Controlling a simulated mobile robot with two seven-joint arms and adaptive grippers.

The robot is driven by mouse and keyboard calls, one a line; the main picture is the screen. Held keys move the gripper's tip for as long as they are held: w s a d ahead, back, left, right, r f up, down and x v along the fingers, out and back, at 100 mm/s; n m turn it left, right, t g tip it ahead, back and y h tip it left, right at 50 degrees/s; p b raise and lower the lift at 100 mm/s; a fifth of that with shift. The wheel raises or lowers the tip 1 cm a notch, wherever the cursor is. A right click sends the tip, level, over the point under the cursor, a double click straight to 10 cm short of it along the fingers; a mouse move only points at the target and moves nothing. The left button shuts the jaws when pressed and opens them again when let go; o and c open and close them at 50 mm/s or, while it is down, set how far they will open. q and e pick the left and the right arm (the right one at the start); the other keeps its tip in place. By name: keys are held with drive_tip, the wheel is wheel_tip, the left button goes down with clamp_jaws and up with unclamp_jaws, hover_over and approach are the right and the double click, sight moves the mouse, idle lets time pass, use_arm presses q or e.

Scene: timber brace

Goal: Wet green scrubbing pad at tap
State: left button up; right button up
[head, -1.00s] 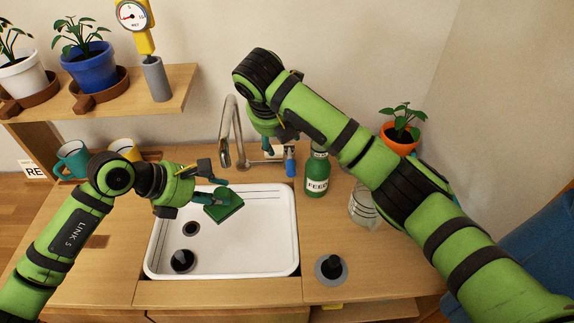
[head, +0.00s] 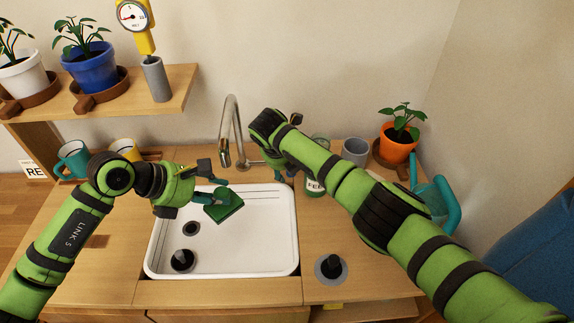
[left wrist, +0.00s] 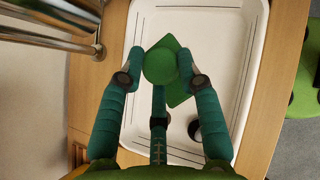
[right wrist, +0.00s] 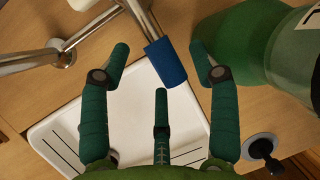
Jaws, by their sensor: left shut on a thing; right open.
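The green scrubbing pad (head: 227,208) is held over the white sink (head: 265,250) by my left gripper (head: 212,186). In the left wrist view its round green knob (left wrist: 160,66) sits between the fingers, with the square pad below. No water shows at the spout. My right gripper (head: 284,172) is open beside the tap's lever. In the right wrist view the lever's blue grip (right wrist: 166,62) lies between the spread fingers, apparently untouched.
A green FEED bottle (head: 314,184) stands close right of my right gripper. An orange plant pot (head: 397,147), a pale cup (head: 355,150) and a teal watering can (head: 438,205) stand at right. Black plugs lie in the sink (head: 182,261) and on the counter (head: 331,268).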

drive_tip(key=shift+w+f, duration=0.1)
drive_tip(key=shift+f, duration=0.1)
clamp_jaws()
drive_tip(key=shift+r, duration=0.1)
drive_tip(key=shift+w+r+g, duration=0.2)
drive_tip(key=shift+r+g, duration=0.45)
drive_tip(key=shift+g, duration=0.05)
